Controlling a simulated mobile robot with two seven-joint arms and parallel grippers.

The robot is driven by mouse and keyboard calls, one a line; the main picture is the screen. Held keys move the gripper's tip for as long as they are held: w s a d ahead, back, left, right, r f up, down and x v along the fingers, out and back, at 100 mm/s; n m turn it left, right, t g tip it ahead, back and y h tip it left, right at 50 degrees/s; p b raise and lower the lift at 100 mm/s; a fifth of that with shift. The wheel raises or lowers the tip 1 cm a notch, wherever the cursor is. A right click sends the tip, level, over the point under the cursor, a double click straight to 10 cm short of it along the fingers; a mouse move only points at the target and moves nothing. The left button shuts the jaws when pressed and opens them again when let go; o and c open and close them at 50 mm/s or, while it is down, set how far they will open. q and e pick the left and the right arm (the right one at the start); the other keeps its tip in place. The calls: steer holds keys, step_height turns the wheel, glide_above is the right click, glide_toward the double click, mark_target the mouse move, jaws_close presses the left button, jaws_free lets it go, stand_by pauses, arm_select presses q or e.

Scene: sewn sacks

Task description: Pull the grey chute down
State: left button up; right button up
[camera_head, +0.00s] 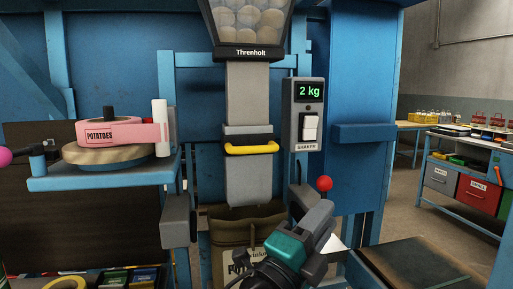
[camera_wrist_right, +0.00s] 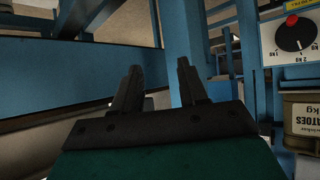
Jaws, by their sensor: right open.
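The grey chute (camera_head: 248,180) hangs upright in the middle of the head view, below the hopper marked Threnholt (camera_head: 250,52). A yellow handle (camera_head: 251,149) crosses its front on a dark collar. Its lower end meets the mouth of an olive potato sack (camera_head: 228,225); I cannot tell whether it is inside. My right gripper (camera_wrist_right: 158,88) is open and empty in the right wrist view, near blue frame beams.
A scale display (camera_head: 309,91) reads 2 kg above a shaker switch (camera_head: 310,128). A blue shelf (camera_head: 105,178) at left holds a pink potato tape roll (camera_head: 118,133). A dial panel (camera_wrist_right: 293,35) shows in the wrist view.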

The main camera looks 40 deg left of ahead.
arm_select(q)
steer(key=s+a+n+y, duration=0.1)
steer(key=s+a+y, duration=0.2)
steer(key=a+y, duration=0.4)
steer(key=n+y+b, duration=0.3)
steer(key=y+b, duration=0.2)
steer(key=y, duration=0.1)
glide_toward(256, 149)
steer(key=shift+m, duration=0.3)
steer(key=p+x, duration=0.1)
steer(key=x, duration=0.4)
steer(key=shift+w+a+r+p, duration=0.1)
steer(key=shift+w+a+p, duration=0.1)
steer(key=shift+p, duration=0.2)
steer(key=x, duration=0.4)
steer(key=shift+p, duration=0.4)
steer(key=shift+w+a+r, duration=0.1)
steer(key=shift+w+a, duration=0.15)
steer(key=shift+w, duration=0.35)
arm_select(e)
steer(key=shift+w+f, duration=0.1)
steer(key=shift+f, duration=0.8)
arm_select(q)
steer(key=shift+c, duration=0.2)
steer(key=c, duration=0.4)
jaws_close()
arm_select(e)
steer(key=shift+a+r, duration=0.1)
steer(key=shift+a, duration=0.1)
